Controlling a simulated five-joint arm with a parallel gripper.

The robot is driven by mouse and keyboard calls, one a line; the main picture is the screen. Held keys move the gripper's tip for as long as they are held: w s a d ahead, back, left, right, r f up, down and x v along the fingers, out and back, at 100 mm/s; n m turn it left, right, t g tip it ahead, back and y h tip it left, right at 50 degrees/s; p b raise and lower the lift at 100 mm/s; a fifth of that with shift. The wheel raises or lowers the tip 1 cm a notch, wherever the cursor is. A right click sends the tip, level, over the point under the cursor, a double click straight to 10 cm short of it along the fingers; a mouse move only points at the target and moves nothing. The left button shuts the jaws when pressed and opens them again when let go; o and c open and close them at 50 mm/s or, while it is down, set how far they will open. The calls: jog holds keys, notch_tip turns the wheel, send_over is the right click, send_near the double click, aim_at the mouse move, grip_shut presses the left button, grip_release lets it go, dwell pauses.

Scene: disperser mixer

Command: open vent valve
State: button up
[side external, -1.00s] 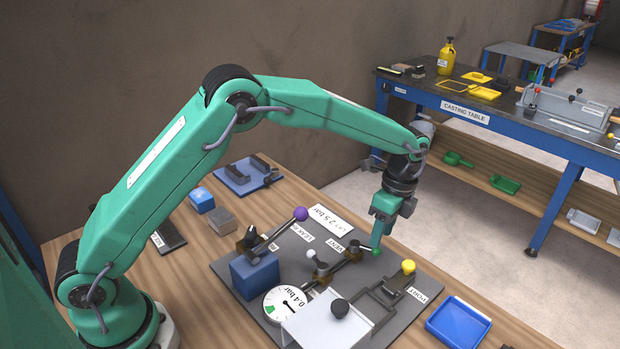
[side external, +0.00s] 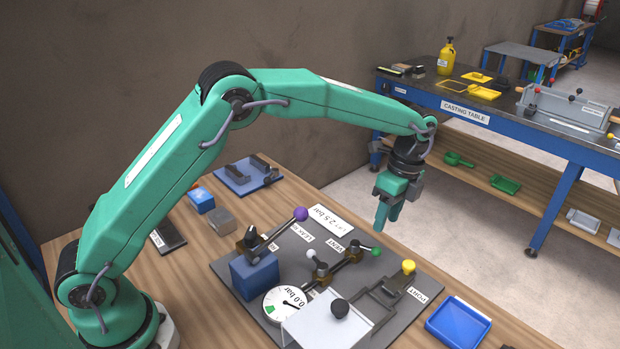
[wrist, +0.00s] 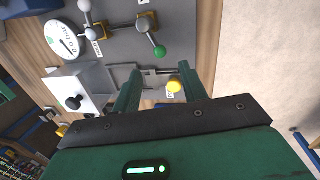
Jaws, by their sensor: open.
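The vent valve (side external: 352,250) is on the dark plate beside the VENT label (side external: 336,247). Its lever ends in a green knob (side external: 376,251) and points right in the side view. The green knob (wrist: 159,51) also shows in the wrist view, beyond my fingers. The round gauge (side external: 287,304) reads 0.0 bar. My gripper (side external: 387,224) is open and empty, fingers pointing down, above and apart from the green knob. In the wrist view my two fingers (wrist: 158,78) are spread with nothing held between them.
A purple-knobbed lever (side external: 300,214) stands to the left. A yellow knob (side external: 408,266) is by the PORT label, with a white box (side external: 325,328) in front. A blue tray (side external: 458,322) is at the right. The wooden table's right side is mostly clear.

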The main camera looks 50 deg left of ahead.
aim_at(365, 248)
jog(key=shift+d+m, duration=0.1)
jog(key=shift+m, duration=1.4)
jog(key=shift+f, duration=0.1)
jog(key=shift+s+f, duration=0.25)
jog(key=shift+f, duration=1)
jog(key=shift+s+f, duration=0.2)
jog(key=shift+f, duration=1.05)
jog(key=shift+s+f, duration=0.25)
jog(key=shift+f, duration=1)
grip_shut()
